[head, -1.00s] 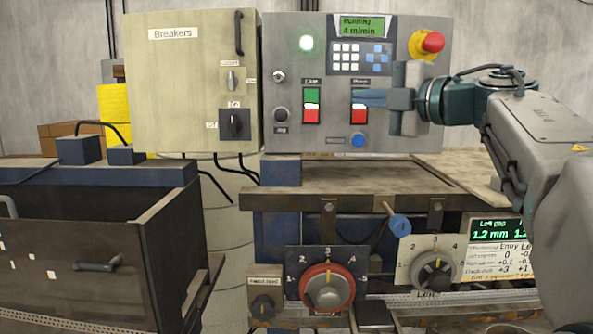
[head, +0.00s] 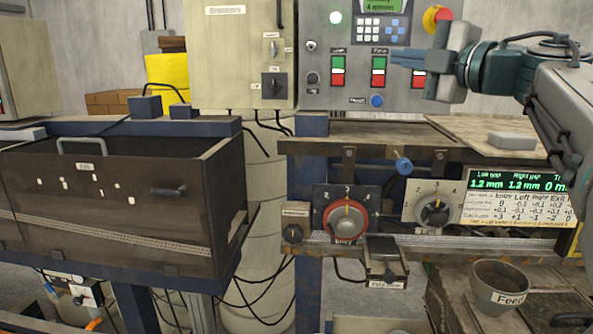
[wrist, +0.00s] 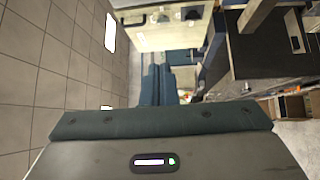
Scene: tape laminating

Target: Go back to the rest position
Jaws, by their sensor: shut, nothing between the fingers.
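My gripper (head: 395,58) is at the upper right of the head view, its blue fingers pointing left in front of the grey control panel (head: 320,72). The fingers are shut with nothing between them. They overlap the panel's green and red push buttons in the picture; I cannot tell how far they are from the panel. My arm reaches in from the right edge. In the wrist view, the shut blue fingers (wrist: 158,84) point away into open space, with tiled surface at left.
The breaker cabinet (head: 238,60) stands left of the panel. Below are a red-ringed knob (head: 346,222), a second knob (head: 434,211) and a green readout (head: 512,184). A dark bin (head: 110,200) is at left. A feed cup (head: 498,287) sits lower right.

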